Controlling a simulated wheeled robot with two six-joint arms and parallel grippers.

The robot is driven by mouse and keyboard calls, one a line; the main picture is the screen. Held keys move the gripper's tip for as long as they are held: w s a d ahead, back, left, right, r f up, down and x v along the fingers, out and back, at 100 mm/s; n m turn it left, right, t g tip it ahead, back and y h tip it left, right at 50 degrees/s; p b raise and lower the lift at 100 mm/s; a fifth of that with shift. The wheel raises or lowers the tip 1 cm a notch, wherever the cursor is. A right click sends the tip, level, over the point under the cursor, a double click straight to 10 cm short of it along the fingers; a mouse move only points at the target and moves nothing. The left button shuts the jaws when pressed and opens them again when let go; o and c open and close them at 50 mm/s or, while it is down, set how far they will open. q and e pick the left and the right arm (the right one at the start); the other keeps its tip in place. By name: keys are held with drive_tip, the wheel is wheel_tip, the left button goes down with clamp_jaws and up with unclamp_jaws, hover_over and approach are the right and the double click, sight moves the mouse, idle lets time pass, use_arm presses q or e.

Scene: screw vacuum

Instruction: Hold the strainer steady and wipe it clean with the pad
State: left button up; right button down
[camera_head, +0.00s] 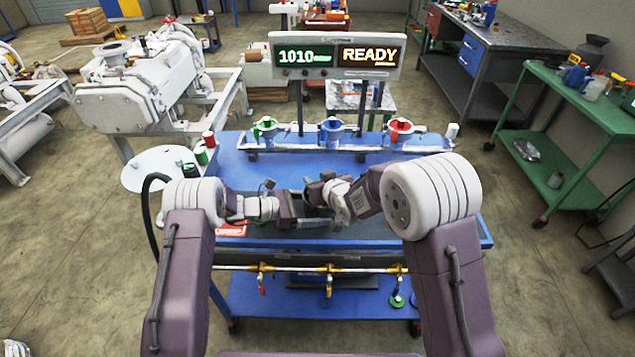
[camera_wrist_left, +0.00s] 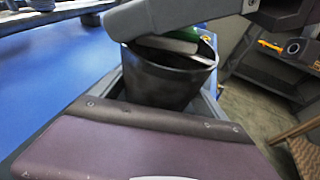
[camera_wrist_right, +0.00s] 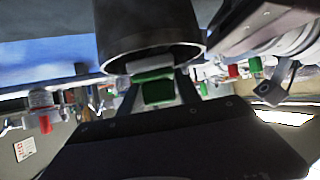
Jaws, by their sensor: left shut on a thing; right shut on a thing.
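The strainer (camera_wrist_left: 170,78) is a dark, round, cup-like body, held by my left gripper (camera_head: 308,222). Its open mouth faces up in the left wrist view, and it also fills the top middle of the right wrist view (camera_wrist_right: 150,38). The green pad (camera_wrist_right: 158,91) is between the fingers of my right gripper (camera_head: 318,194), close by the strainer's rim. A bit of green shows behind the rim in the left wrist view. I cannot tell whether the pad touches the strainer's wall. In the head view the grippers hide the strainer and pad.
The blue bench (camera_head: 390,225) lies under both grippers, with bare room at right. A rail with green, blue and red valves (camera_head: 332,130) runs along its back. A display (camera_head: 335,55) reads 1010 and READY. A red card (camera_head: 231,230) lies at the left.

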drive_tip(key=shift+w, duration=0.2)
drive_tip(key=shift+s, duration=1.2)
drive_tip(key=r, duration=0.2)
drive_tip(key=w+r, duration=0.1)
drive_tip(key=r, duration=0.2)
drive_tip(key=w+r, duration=0.1)
drive_tip(key=r, duration=0.2)
drive_tip(key=shift+w, duration=0.25)
